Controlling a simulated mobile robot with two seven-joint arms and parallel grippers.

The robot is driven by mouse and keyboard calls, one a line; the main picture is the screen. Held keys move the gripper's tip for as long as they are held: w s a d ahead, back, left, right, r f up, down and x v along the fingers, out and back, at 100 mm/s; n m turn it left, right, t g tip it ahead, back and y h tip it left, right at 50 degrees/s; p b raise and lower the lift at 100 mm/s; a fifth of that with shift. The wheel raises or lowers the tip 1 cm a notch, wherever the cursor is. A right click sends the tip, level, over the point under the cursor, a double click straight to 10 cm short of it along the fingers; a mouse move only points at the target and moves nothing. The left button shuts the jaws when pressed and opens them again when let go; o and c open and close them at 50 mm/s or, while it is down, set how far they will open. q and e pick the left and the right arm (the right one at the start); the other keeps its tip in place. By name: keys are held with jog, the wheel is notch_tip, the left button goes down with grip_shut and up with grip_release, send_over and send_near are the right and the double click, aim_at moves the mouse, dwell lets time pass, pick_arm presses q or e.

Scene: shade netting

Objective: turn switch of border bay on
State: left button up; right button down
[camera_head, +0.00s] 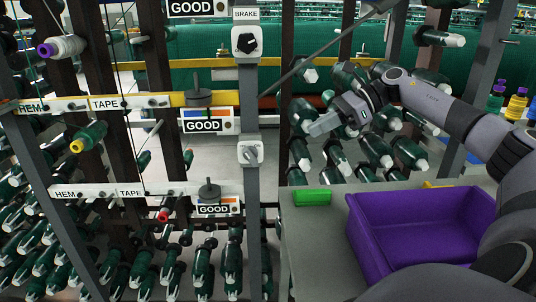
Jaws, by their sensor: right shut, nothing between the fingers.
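A switch with a black knob (246,43) on a white plate is on the grey post, under a sign reading BRAKE. A lower switch with a small grey lever (251,152) is on a white plate on the same post. No label reading border shows, so I cannot tell which switch belongs to the border bay. My right gripper (314,127) is shut and empty, pointing left. In the picture it is right of the post, between the heights of the two switches, and apart from both. My left gripper is not in view.
Rails labelled HEM and TAPE (103,104) cross the rack at left, with GOOD signs (207,125). Green spools fill the racks behind. A grey table (310,240) at lower right bears a purple bin (375,252) and a green block (312,197).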

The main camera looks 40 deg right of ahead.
aim_at(256, 161)
pick_arm(q)
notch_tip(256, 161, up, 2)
jog(key=shift+p, duration=1.05)
pick_arm(e)
jog(key=x, duration=1.4)
jog(key=shift+f, duration=0.1)
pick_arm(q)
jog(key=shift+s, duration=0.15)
pick_arm(e)
jog(key=shift+w, duration=0.1)
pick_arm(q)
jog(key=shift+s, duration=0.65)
pick_arm(e)
jog(key=shift+f, duration=0.1)
